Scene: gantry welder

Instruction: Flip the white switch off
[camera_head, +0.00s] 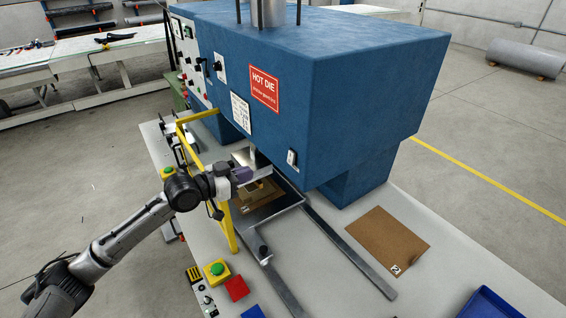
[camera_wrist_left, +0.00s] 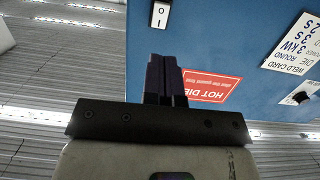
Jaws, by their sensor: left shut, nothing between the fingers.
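The white switch (camera_head: 291,157) is a small rocker in a pale plate on the front face of the blue machine (camera_head: 330,80), low and right of the red HOT DIE sign (camera_head: 264,89). In the left wrist view the switch (camera_wrist_left: 160,14) shows at the top edge, partly cut off, with O and I marks. My left gripper (camera_head: 243,175) is in front of the machine, left of and below the switch in the head view. Its purple fingers (camera_wrist_left: 164,76) are shut, empty and apart from the switch. My right gripper is in neither view.
A yellow frame (camera_head: 228,215) stands close beside my left arm. A metal tray with rails (camera_head: 345,250) lies under the machine. A brown board (camera_head: 388,241) and a blue bin (camera_head: 490,303) are on the table at right. A panel with knobs (camera_head: 190,60) is on the machine's left side.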

